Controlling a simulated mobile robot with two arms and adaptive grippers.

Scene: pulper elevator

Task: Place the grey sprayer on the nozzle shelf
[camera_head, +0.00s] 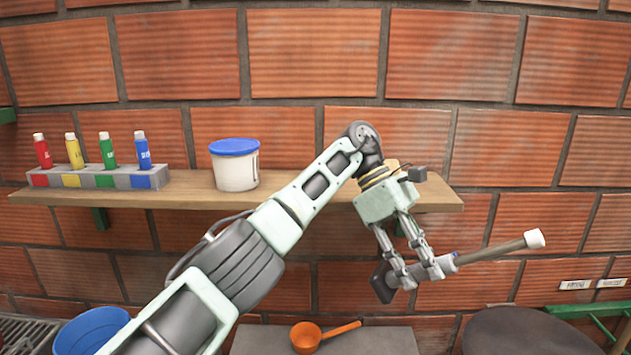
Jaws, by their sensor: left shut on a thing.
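My left gripper (417,275) is shut on the grey sprayer (490,254). The sprayer is a long grey rod with a white tip at the right and a dark, wide end at the left, partly hidden by the fingers. It is tilted slightly, white tip higher. The gripper points down and holds it in front of the brick wall, lower in the picture than the wooden shelf (185,190). That shelf carries a grey rack (108,181) with red, yellow, green and blue nozzles in it. My right gripper is not in view.
A white bucket with a blue lid (235,165) stands mid-shelf. Bare board shows between rack and bucket; my left arm crosses the shelf's right part. Below are a blue bucket (92,330), an orange scoop (306,337) on a grey surface, and a dark round top (530,332).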

